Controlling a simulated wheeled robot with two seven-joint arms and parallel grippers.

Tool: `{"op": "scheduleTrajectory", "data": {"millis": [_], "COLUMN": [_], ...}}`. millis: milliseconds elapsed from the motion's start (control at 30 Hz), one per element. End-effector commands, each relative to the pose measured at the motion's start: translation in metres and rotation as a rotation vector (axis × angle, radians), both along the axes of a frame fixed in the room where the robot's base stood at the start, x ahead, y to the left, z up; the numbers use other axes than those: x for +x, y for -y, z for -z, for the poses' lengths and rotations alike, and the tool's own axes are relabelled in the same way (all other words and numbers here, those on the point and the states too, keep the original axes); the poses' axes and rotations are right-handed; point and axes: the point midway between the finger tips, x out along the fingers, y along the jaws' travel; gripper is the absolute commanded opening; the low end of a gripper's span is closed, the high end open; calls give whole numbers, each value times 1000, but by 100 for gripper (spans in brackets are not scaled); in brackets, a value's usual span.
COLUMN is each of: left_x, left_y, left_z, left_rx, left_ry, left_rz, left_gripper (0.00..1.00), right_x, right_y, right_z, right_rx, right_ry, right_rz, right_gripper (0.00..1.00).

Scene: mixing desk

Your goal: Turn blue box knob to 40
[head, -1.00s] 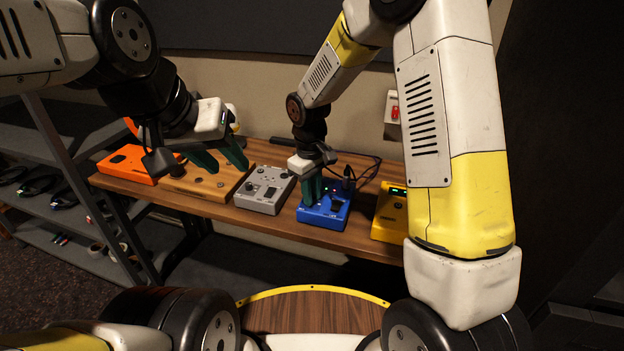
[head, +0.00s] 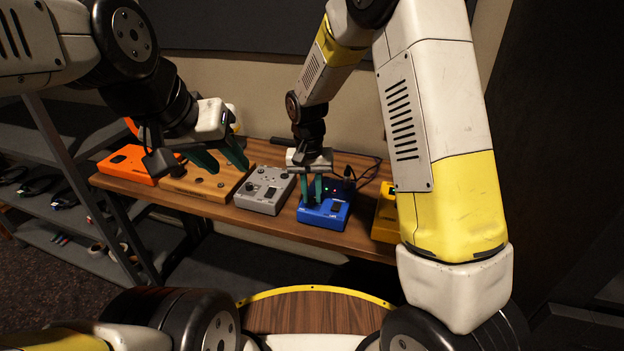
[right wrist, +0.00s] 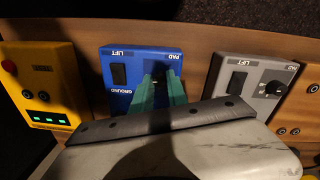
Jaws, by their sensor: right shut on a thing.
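The blue box (head: 325,215) sits on the wooden desk in the head view, between the grey box and the yellow box. It also shows in the right wrist view (right wrist: 119,56), with a dark switch and labels reading LIFT, PAD and GROUND. Its dark knob (right wrist: 158,70), by the PAD label, is mostly hidden between my fingertips. My right gripper (head: 313,201) points down onto the box, its green fingers shut on the knob; it also shows in the right wrist view (right wrist: 160,84). The knob's setting cannot be read. My left gripper (head: 226,168) is open and empty, above the brown wooden box.
The grey box (head: 265,190) stands left of the blue box, and the yellow box (head: 386,214) stands right. A brown wooden box (head: 205,180) and an orange box (head: 128,163) are farther left. Black cables (head: 368,172) lie behind the blue box. A shelf rack (head: 75,235) stands at left.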

Motion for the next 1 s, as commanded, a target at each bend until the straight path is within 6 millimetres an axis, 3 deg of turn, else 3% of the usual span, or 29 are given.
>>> {"op": "scheduleTrajectory", "data": {"millis": [300, 767, 800, 900, 1000], "left_x": [0, 0, 0, 0, 0], "left_y": [0, 0, 0, 0, 0], "left_z": [0, 0, 0, 0, 0], "left_rx": [0, 0, 0, 0, 0], "left_ry": [0, 0, 0, 0, 0], "left_rz": [0, 0, 0, 0, 0], "left_gripper": [39, 39, 39, 39, 39], "right_x": [1, 0, 0, 0, 0], "right_y": [0, 0, 0, 0, 0], "right_z": [-1, -1, -1, -1, -1], "right_rx": [0, 0, 0, 0, 0], "right_ry": [1, 1, 1, 1, 1], "right_rz": [95, 108, 108, 108, 107], "right_gripper": [0, 0, 21, 41, 41]}}
